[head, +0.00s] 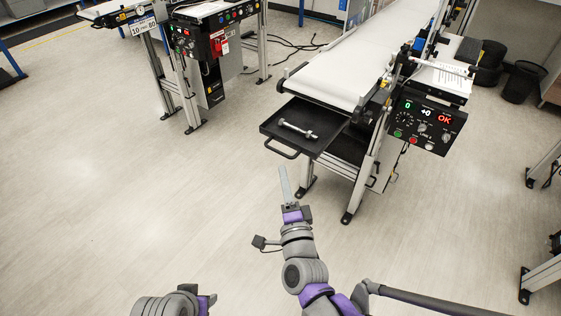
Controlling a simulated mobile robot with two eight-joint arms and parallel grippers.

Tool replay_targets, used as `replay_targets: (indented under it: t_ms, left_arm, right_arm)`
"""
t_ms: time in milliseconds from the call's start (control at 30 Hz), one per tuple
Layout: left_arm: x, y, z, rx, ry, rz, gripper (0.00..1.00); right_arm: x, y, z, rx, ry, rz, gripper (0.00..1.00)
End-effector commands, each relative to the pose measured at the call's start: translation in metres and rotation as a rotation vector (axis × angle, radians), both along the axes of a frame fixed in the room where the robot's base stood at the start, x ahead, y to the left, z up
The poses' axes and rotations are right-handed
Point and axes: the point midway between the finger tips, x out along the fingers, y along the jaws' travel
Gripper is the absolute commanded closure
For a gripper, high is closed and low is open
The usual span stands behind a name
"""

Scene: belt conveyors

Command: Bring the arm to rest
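My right arm (305,272) reaches up from the bottom middle of the head view. My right gripper (284,182) is at its end, over the open floor, below and apart from the black tray. Its fingers show edge-on as one thin grey strip, so I cannot tell whether they are open or shut. Nothing shows hanging from them. A part of my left arm (170,304) shows at the bottom edge, left of the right arm. Its gripper fingers are not visible.
A black tray (321,150) holding a metal bolt (298,130) sits at the near end of a white belt conveyor (345,62). A control panel (425,122) reading OK hangs at its right. Another conveyor (208,10) stands at the upper left. The left floor is clear.

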Motion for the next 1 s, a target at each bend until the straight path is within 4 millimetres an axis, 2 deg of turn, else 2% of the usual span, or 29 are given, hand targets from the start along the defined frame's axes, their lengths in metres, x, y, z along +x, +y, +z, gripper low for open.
replay_targets:
  t_ms: [100, 200, 767, 867, 1000]
  left_arm:
    - [0.000, 0.000, 0.001, 0.000, 0.000, 0.000, 0.50]
    - [0.000, 0.000, 0.001, 0.000, 0.000, 0.000, 0.50]
    - [0.000, 0.000, 0.001, 0.000, 0.000, 0.000, 0.50]
    - [0.000, 0.000, 0.001, 0.000, 0.000, 0.000, 0.50]
    - [0.000, 0.000, 0.001, 0.000, 0.000, 0.000, 0.50]
  right_arm:
    - [-0.014, -0.002, -0.002, 0.000, -0.001, 0.001, 0.76]
    - [-0.019, -0.003, -0.002, 0.000, -0.001, 0.001, 0.76]
    - [-0.020, -0.004, -0.003, -0.010, 0.004, 0.002, 0.76]
    - [-0.022, -0.006, -0.007, -0.091, 0.036, 0.022, 0.76]
    - [-0.035, -0.019, -0.028, -0.389, 0.167, 0.104, 0.76]
